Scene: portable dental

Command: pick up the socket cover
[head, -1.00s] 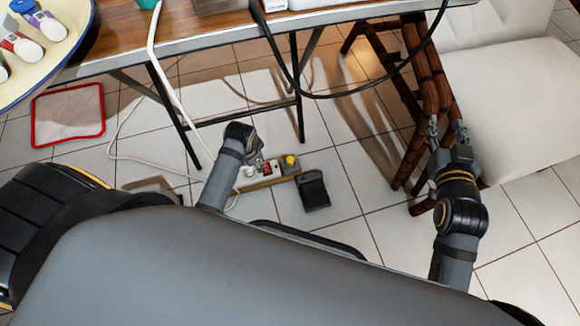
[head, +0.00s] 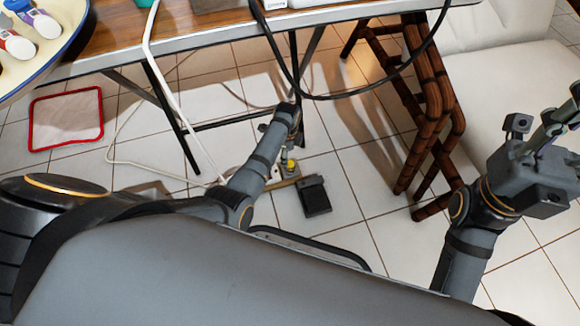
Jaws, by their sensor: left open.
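A power strip (head: 284,182) lies on the tiled floor under the table, with a yellow piece (head: 291,165) on it. A dark grey box-like piece (head: 314,195) lies at its right end. I cannot tell for sure which of these is the socket cover. My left gripper (head: 294,138) is open, seen small and dark just above the yellow piece in the picture. My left forearm hides the left part of the strip. My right gripper (head: 562,122) is at the right edge, away from the strip, and its jaw opening is unclear.
A wooden table (head: 200,27) with a metal edge stands above, its thin legs around the strip. White and black cables hang down. A brown bamboo-like frame (head: 440,110) and a white seat (head: 510,90) stand right. A red-rimmed mat (head: 66,118) lies left.

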